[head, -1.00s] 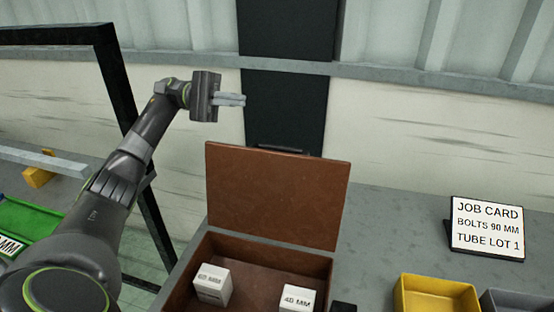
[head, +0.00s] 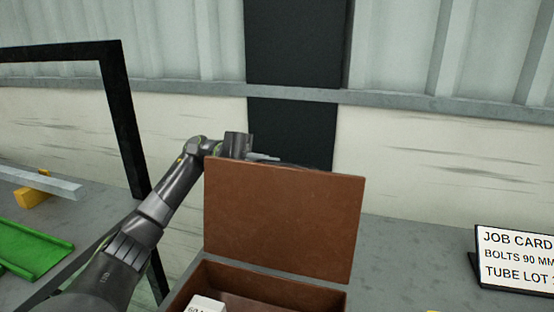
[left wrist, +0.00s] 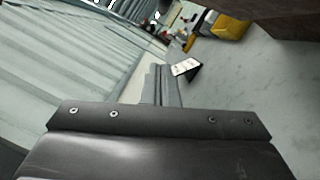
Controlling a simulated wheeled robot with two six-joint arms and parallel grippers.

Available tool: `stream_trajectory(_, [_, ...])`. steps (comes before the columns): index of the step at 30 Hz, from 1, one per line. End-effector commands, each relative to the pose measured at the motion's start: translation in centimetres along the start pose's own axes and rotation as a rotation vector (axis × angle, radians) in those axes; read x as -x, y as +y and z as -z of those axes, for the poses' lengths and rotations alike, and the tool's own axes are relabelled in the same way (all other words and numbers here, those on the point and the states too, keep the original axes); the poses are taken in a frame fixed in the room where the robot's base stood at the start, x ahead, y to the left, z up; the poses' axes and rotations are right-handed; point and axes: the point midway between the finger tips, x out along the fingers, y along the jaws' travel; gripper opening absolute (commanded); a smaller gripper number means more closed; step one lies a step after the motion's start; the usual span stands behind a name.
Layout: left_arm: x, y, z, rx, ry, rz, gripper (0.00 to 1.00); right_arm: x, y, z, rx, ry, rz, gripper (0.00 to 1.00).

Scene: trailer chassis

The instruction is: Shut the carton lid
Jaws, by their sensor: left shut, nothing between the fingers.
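The brown carton (head: 220,272) stands at the bottom of the head view with its lid (head: 283,220) open and upright. A white labelled box (head: 205,305) is partly visible inside; the rest of the interior is cut off by the frame. My left gripper (head: 263,157) is shut and empty, at the lid's top edge and on its far side. The lid hides part of it, and I cannot tell whether it touches. In the left wrist view the closed fingers (left wrist: 160,85) point ahead. My right gripper is not in view.
The job card (head: 515,258) stands on the grey worktop at the right. A black frame (head: 130,130) rises at the left, near a green tray (head: 30,250) and a yellow block (head: 32,197). The wall is behind the carton.

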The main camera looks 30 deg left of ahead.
Motion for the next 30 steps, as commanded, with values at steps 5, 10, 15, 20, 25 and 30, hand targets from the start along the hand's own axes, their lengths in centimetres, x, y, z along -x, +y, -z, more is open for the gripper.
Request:
stream_trajectory(5, [-4.1, 0.3, -0.2, -0.001, -0.005, -0.001, 0.0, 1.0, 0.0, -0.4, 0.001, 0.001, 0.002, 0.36])
stream_trajectory(10, [-4.5, 0.1, -2.1, 0.001, 0.001, 0.003, 0.0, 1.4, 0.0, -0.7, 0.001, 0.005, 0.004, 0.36])
stream_trajectory(15, [-4.8, 0.1, -3.4, 0.001, 0.001, 0.001, 0.0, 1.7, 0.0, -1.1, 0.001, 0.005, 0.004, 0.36])
stream_trajectory(20, [-4.9, 0.0, -3.9, 0.001, 0.0, 0.0, 0.0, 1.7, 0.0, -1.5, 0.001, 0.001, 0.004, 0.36])
stream_trajectory(25, [-4.9, 0.0, -3.9, 0.001, 0.0, 0.0, 0.0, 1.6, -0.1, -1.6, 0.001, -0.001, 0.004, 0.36])
stream_trajectory(30, [-4.9, 0.0, -3.9, 0.0, 0.0, 0.0, 0.0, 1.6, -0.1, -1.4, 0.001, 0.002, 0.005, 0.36])
